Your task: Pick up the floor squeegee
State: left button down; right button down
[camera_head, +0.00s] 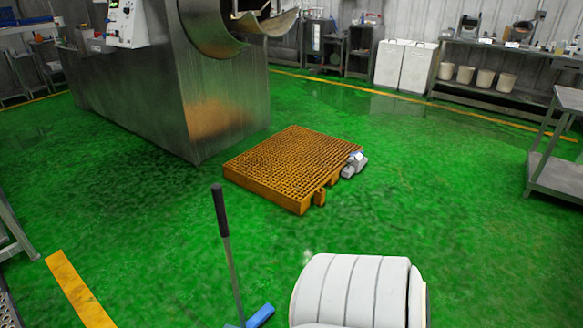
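The floor squeegee stands upright, slightly tilted, at the bottom left of centre in the head view. It has a black grip (220,212) at the top, a thin grey shaft (234,272) and a blue head (261,316) on the green floor. The lower part of the head is cut off by the bottom edge of the picture. Neither of my grippers is in view.
An orange grated pallet (290,165) lies on the floor beyond the squeegee, with a small grey-white object (354,164) at its right edge. A large metal drum machine (215,100) stands behind left. A grey metal cart (556,172) stands at right. Green floor around the squeegee is mostly clear.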

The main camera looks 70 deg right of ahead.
aim_at(259, 319)
jog(key=z, duration=1.7)
